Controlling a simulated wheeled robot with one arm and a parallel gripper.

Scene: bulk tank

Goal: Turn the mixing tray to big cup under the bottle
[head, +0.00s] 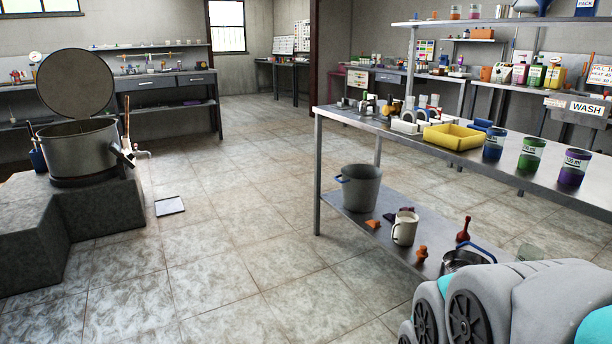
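No turning mixing tray with a big cup under a bottle can be made out for certain. A yellow tray (455,136) lies on the steel table (410,145) at the right. Three labelled cups stand in a row to its right: a blue cup (493,145), a green cup (530,154) and a purple cup (573,169). Several bottles, one of them green (537,74), stand on the back right counter, too small to read. My gripper is not in view; only what seem to be grey and teal links of my arm show at the bottom right.
A large steel tank (80,150) with its round lid (75,84) raised stands on a stepped block (72,218) at the left. The table's lower shelf (345,215) holds a bucket (360,187) and a white jug (404,228). The tiled floor between is clear except for a flat plate (170,206).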

